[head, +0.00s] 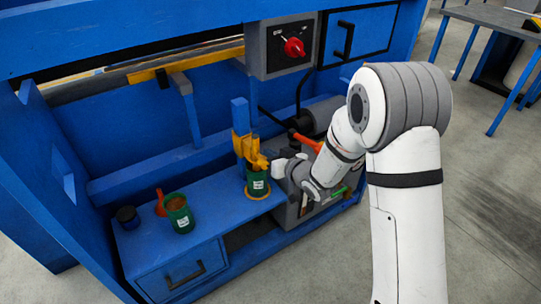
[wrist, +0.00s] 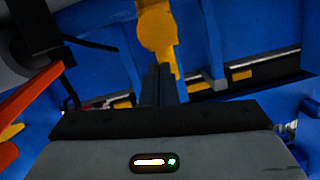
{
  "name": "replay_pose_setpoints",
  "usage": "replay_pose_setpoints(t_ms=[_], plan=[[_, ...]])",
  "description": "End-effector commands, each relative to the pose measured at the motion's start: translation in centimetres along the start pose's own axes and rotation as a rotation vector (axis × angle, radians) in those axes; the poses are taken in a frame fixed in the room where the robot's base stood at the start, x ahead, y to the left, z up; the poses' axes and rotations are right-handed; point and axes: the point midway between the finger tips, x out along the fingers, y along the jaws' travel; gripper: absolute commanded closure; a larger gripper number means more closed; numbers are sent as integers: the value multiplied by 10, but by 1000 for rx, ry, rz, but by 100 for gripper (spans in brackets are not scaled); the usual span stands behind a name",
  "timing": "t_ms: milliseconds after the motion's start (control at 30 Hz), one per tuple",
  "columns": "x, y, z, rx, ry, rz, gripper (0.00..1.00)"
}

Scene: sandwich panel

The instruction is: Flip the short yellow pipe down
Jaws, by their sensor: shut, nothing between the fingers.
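The short yellow pipe (head: 252,150) is mounted on a blue upright post (head: 240,115) above the bench. In the head view it sits just over a green can (head: 257,187). In the wrist view the yellow pipe (wrist: 156,28) hangs at the top centre, right beyond my fingertips. My gripper (head: 273,167) is beside the pipe, on its right in the head view. In the wrist view the dark fingers of my gripper (wrist: 159,72) are together and empty, overlapping the pipe's lower part. I cannot tell whether they touch it.
The green can stands on a yellow ring (head: 263,194) on the blue bench. Another green can (head: 180,217), an orange funnel-like item (head: 160,203) and a dark jar (head: 127,217) stand left. An orange handle (head: 305,141) is close behind my wrist. A red switch (head: 294,47) is above.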

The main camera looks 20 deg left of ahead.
Motion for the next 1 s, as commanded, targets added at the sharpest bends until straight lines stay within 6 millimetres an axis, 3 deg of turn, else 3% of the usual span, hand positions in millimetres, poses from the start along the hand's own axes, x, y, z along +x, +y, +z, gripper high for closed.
replay_pose_setpoints(t_ms=[100,300,500,700,1000], plan=[[-9,-2,-35,-4,9,0,100],[-57,0,-29,-1,7,2,100],[-92,0,-28,-2,8,2,100],[-106,-1,-26,-3,9,-1,100],[-107,-1,-26,-3,9,-1,100]])
